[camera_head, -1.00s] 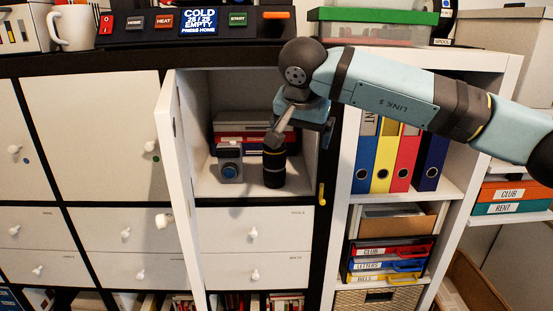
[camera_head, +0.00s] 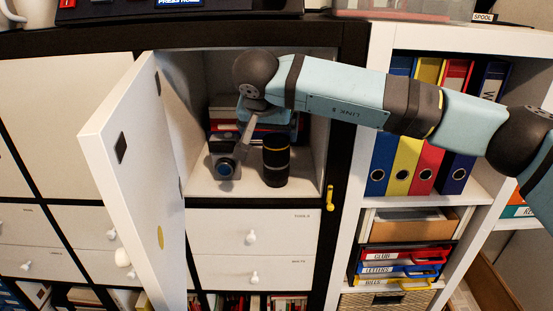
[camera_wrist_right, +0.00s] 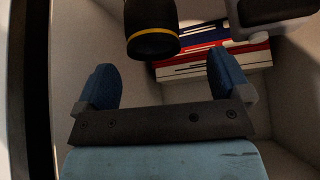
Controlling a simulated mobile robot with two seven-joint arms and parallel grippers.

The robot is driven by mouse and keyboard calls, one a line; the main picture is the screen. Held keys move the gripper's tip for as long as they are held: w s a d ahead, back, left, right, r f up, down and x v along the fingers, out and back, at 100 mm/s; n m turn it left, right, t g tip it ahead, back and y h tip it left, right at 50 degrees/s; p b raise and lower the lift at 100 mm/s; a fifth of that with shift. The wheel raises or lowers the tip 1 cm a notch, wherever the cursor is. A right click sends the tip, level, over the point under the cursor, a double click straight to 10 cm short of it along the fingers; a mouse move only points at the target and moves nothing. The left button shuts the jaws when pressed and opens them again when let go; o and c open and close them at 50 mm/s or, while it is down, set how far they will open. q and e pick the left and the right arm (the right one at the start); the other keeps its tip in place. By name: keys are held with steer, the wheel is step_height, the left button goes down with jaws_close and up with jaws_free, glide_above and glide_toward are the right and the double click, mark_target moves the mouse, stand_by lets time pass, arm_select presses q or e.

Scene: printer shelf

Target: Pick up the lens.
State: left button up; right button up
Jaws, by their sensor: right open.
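The lens (camera_head: 276,165) is a black cylinder with a yellow ring near its top. It stands upright on the floor of the open cabinet compartment (camera_head: 235,190). My right gripper (camera_head: 245,135) is inside the compartment, up and to the left of the lens, partly in front of the grey camera (camera_head: 226,160). In the right wrist view my right gripper's blue fingers (camera_wrist_right: 158,78) are spread and empty. There the lens (camera_wrist_right: 152,30) shows beyond the fingertips, between them in the picture and apart from them. My left gripper is not in view.
The white cabinet door (camera_head: 130,170) stands open at the left. A stack of books (camera_head: 285,133) lies behind the lens, partly hidden by my arm. Binders (camera_head: 405,165) stand in the shelf to the right. Compartment walls are close on both sides.

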mark_target(276, 140)
steer(key=shift+d+p+x, duration=0.2)
steer(key=shift+p+x, duration=0.1)
steer(key=shift+x, duration=1.2)
steer(key=shift+d+p+x, duration=0.2)
steer(key=shift+p+x, duration=0.1)
steer(key=shift+x, duration=1.25)
steer(key=shift+s, duration=0.15)
steer(key=c, duration=1.2)
